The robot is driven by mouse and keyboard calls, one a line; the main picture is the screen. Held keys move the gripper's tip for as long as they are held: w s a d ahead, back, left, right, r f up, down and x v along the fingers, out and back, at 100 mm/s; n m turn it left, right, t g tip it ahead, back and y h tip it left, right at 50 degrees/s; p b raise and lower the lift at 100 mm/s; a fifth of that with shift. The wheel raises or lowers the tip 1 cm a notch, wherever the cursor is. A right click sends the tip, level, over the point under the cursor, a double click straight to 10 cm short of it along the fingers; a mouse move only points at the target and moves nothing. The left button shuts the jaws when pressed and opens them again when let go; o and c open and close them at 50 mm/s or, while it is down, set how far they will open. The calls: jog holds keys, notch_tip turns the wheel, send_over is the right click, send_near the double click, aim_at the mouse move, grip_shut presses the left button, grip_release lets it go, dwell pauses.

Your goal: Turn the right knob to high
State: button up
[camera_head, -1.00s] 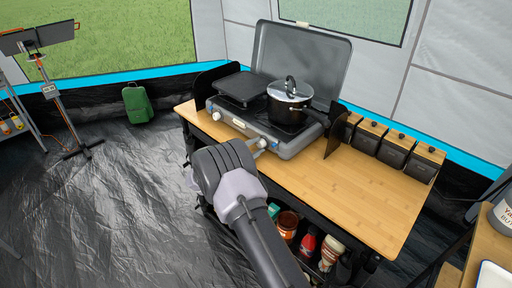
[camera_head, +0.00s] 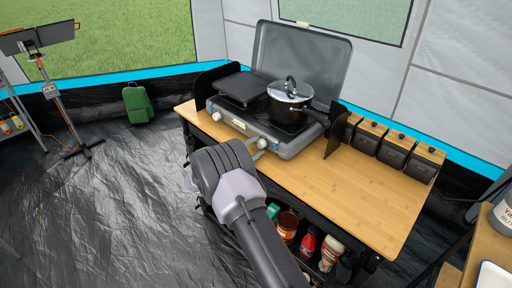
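The grey camping stove (camera_head: 295,147) stands on the wooden table with its lid raised. Its left knob (camera_head: 217,117) shows on the front panel. The right knob (camera_head: 273,143) is at the right of the front panel, small and partly hidden by my gripper. My gripper (camera_head: 261,146) reaches up to the stove front beside the right knob. Its fingertips are tiny and mostly hidden behind my arm, so I cannot tell whether they are open or shut, or touching the knob.
A black pot (camera_head: 289,100) with a glass lid stands on the right burner, its handle pointing right. A black griddle (camera_head: 241,87) covers the left burner. Black canisters (camera_head: 394,150) line the table's back right. The table's (camera_head: 350,190) right half is clear.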

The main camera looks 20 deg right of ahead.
jog(key=p+v, duration=0.4)
jog(key=v, duration=1.3)
jog(key=shift+w, duration=0.1)
jog(key=s+d+r+m+g+y, duration=0.3)
jog(key=s+r+m+y, duration=0.1)
jog(key=s+r, duration=0.45)
jog(key=s+d+r+m+g+y, duration=0.2)
jog(key=s+r+m+g+y, duration=0.25)
jog(key=s+r, duration=0.4)
jog(key=s+a+r+m+t+y, duration=0.2)
jog(key=s+a+m+t+y, duration=0.1)
jog(key=s, duration=0.6)
jog(key=s+a+r+m+t+y, duration=0.2)
jog(key=s+a+m+t+y, duration=0.2)
jog(key=s+a+y, duration=0.2)
jog(key=s+a, duration=0.2)
jog(key=shift+s+a+r, duration=0.2)
jog(key=shift+s+r, duration=0.05)
jog(key=shift+s, duration=0.1)
jog(key=shift+m, duration=0.25)
